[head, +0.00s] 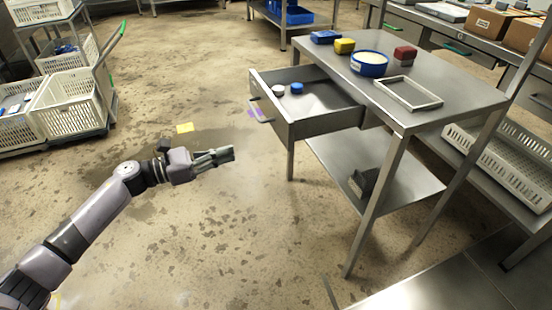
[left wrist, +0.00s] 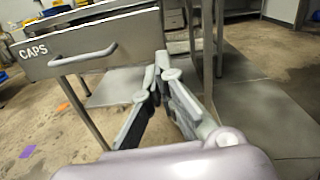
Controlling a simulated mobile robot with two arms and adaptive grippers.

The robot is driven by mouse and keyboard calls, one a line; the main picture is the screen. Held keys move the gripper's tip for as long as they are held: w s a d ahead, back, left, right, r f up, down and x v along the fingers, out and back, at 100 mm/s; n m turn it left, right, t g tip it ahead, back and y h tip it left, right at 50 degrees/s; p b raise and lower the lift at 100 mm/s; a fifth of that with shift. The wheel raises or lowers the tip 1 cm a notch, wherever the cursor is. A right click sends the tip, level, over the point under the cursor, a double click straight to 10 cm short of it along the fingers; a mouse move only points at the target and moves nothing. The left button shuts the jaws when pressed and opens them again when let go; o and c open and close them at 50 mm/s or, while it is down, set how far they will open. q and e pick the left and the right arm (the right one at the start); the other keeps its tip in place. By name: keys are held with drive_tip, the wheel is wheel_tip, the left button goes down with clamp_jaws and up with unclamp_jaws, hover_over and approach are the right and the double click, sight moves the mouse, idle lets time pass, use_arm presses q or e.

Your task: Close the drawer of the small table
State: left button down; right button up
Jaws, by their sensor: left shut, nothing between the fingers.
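The small steel table (head: 440,98) stands right of centre in the head view. Its drawer (head: 320,124) is pulled out toward the left, with a blue cap and a white item inside. The drawer front with a bar handle (head: 258,112) faces left. In the left wrist view the drawer front (left wrist: 125,38) reads "CAPS" and its handle (left wrist: 84,55) is at the upper left. My left gripper (head: 230,154) is shut and empty, left of the drawer front and apart from it. Its fingers (left wrist: 160,68) show in the left wrist view, right of the handle. My right gripper is not in view.
White crates (head: 70,100) stand at the far left. The floor between my left arm and the table is clear.

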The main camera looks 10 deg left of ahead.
use_arm(q)
approach(288, 139)
drive_tip(key=shift+m, duration=0.4)
drive_tip(key=x, duration=0.6)
drive_tip(key=shift+w+d+r, duration=0.1)
drive_tip(key=shift+w+d, duration=0.3)
drive_tip(key=shift+d, duration=0.05)
